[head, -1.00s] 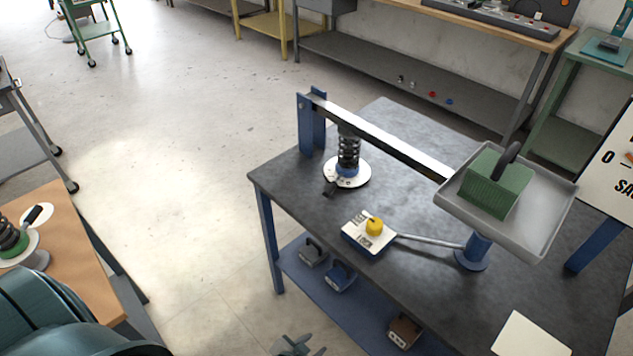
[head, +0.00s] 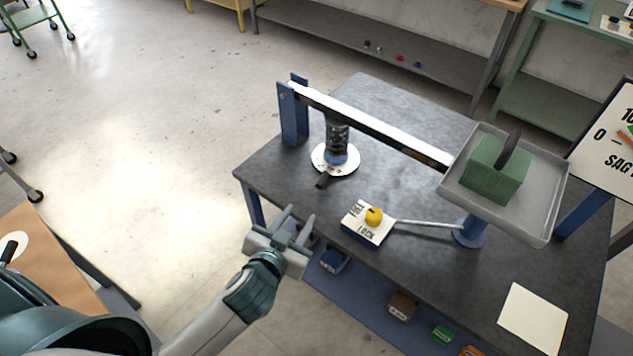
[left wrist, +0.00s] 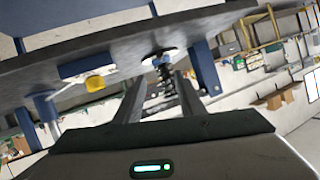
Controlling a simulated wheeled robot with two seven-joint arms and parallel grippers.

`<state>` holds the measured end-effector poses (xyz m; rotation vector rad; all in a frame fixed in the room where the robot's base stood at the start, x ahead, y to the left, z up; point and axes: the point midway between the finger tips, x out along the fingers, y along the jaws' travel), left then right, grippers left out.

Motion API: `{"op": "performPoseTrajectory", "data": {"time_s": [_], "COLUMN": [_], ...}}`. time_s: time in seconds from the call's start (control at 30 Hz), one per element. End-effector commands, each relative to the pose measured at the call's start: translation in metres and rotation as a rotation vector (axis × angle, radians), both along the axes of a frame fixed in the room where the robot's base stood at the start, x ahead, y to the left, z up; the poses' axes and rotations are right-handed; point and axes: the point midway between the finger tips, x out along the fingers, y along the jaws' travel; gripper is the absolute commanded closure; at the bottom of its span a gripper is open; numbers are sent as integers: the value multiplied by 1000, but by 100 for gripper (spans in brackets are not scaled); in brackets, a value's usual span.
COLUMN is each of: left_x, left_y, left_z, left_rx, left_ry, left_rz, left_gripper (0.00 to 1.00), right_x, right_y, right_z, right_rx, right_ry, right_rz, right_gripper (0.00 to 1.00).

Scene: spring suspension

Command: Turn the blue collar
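The blue collar (head: 337,157) sits at the foot of a black coil spring (head: 338,134), above a round white plate (head: 322,163) on the dark table. A short dark handle (head: 323,180) sticks out from it toward the near edge. My left gripper (head: 297,226) is open and empty, in front of the table's near edge, short of the collar and handle. In the left wrist view the collar (left wrist: 163,61) and spring show tilted beyond the two parted fingers (left wrist: 160,98). My right gripper is not in view.
A lever beam (head: 380,128) runs from a blue post (head: 294,115) over the spring to a tray (head: 545,205) holding a green weight (head: 495,170). A lock box with a yellow knob (head: 374,216) lies right of my left gripper. Blocks sit on the lower shelf.

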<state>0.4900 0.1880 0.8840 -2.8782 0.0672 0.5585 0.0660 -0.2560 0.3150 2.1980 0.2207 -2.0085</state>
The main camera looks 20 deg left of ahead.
Motion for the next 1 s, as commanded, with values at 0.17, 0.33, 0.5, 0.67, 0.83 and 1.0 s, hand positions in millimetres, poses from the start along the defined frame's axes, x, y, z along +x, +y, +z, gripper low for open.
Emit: {"op": "performPoseTrajectory", "data": {"time_s": [0.17, 0.33, 0.5, 0.67, 0.83, 1.0], "left_x": [1, 6, 20, 43, 71, 98], "left_y": [0, 0, 0, 0, 0, -1], "left_z": [0, -3, -7, -16, -27, -38], "left_rx": [0, 2, 1, 2, 2, 3], "left_ry": [0, 1, 1, 0, 0, 1], "left_rz": [0, -1, 0, -1, 0, -1], "left_gripper": [64, 64, 64, 64, 64, 64], "right_x": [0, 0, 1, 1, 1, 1], "right_y": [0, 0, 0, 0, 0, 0], "right_z": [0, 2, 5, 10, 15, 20], "right_rx": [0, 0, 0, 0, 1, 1], "right_ry": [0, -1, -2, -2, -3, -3], "right_rz": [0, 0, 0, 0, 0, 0], "right_gripper": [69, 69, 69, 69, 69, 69]}}
